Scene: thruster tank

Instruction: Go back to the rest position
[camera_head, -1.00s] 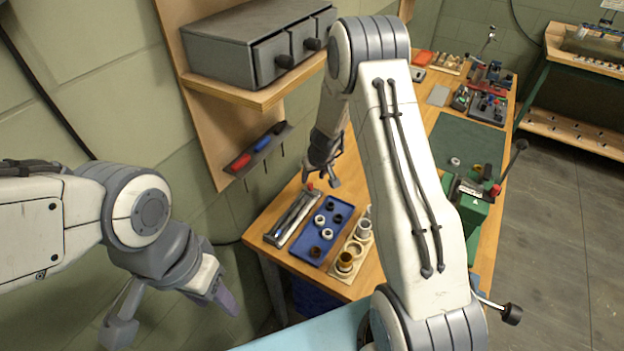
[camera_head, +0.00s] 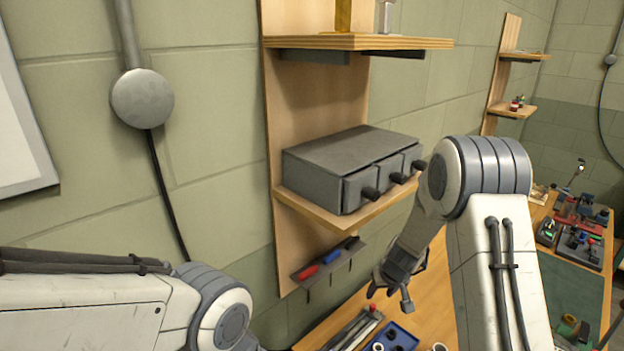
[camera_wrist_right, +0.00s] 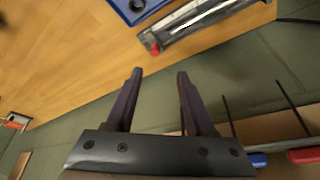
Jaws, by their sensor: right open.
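My right gripper (camera_head: 390,294) hangs over the back part of the wooden bench, just right of the small tool rack on the wall. In the right wrist view its two fingers (camera_wrist_right: 159,75) are spread apart with nothing between them. My left arm comes in at the lower left in the head view. Its gripper is out of the frame.
A grey drawer box (camera_head: 314,172) sits on a wooden shelf (camera_head: 352,218) above the bench. Below hangs a rack (camera_head: 328,264) with red and blue tools. A blue tray (camera_head: 404,338) and a metal tool holder lie on the bench. A green mat (camera_head: 568,295) lies right.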

